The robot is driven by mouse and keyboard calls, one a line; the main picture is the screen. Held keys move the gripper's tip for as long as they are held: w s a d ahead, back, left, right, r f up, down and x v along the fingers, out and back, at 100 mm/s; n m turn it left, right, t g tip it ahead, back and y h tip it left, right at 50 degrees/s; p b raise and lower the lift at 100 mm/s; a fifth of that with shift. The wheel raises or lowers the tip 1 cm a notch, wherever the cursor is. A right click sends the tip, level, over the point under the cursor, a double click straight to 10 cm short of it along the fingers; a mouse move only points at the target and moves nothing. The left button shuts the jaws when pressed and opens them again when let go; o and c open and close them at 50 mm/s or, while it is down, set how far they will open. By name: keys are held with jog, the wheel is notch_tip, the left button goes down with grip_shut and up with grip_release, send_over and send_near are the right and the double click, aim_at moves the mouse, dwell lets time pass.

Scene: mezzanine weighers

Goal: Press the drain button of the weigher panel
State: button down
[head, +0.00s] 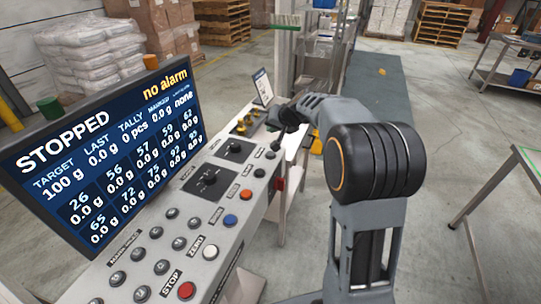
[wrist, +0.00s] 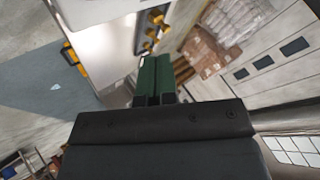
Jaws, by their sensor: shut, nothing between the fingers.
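The weigher panel (head: 165,262) is a grey sloped console with a row of buttons along its right edge: red STOP (head: 186,291), white ZERO (head: 210,252), then a blue button (head: 230,220), an orange-red button (head: 246,195) and dark ones farther up. The labels beside the blue, orange-red and dark buttons are too small to read, so I cannot tell which is drain. My gripper (head: 276,145) is dark and small at the panel's far end, near the far dark buttons; contact cannot be told. In the wrist view its green fingers (wrist: 155,82) are together and empty.
A screen (head: 105,150) reads STOPPED and "no alarm" and stands along the panel's left side. Black rotary knobs (head: 210,178) and yellow parts (head: 243,127) sit on the console. A red part (head: 280,184) is on its right side. A table (head: 515,165) stands at right; open floor lies between.

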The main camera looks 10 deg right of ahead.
jog(key=b, duration=0.4)
send_over(272, 153)
notch_tip(272, 153, down, 7)
jog(key=shift+s+r, duration=0.1)
jog(key=shift+r, duration=0.1)
jog(key=shift+f+b, duration=0.5)
jog(key=shift+b, duration=0.25)
jog(key=shift+f, duration=0.15)
dwell(1.0)
jog(key=shift+f+b, duration=0.3)
jog(key=shift+b, duration=0.35)
jog(key=shift+f+b, duration=0.4)
jog(key=shift+b, duration=0.15)
dwell(0.6)
jog(key=shift+r, duration=0.15)
jog(key=shift+r+p, duration=0.45)
jog(key=shift+r, duration=0.25)
jog(key=shift+r, duration=0.1)
